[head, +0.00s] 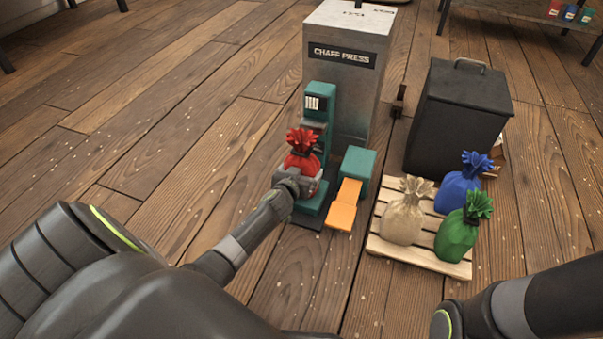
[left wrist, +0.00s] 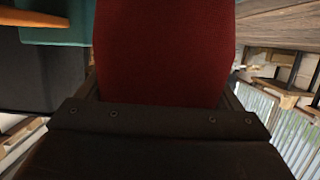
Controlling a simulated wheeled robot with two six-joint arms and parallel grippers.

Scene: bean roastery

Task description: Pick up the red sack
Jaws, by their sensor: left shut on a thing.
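The red sack (head: 301,160) with its ruffled tied top stands out in the head view, in front of the teal post of the press machine. My left gripper (head: 299,182) is shut on the red sack near its lower part. In the left wrist view the red sack (left wrist: 165,55) fills the middle between the fingers. Whether the sack touches the machine's teal base under it is hidden by the gripper. My right arm shows at the lower right of the head view, but its gripper is out of the picture.
The grey chaff press (head: 340,100) stands behind the teal machine (head: 319,120). An orange pedal (head: 343,205) and teal block (head: 359,164) are beside it. A wooden pallet (head: 415,255) holds beige (head: 403,215), blue (head: 457,190) and green (head: 456,235) sacks. A black bin (head: 455,120) stands behind. Floor at left is clear.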

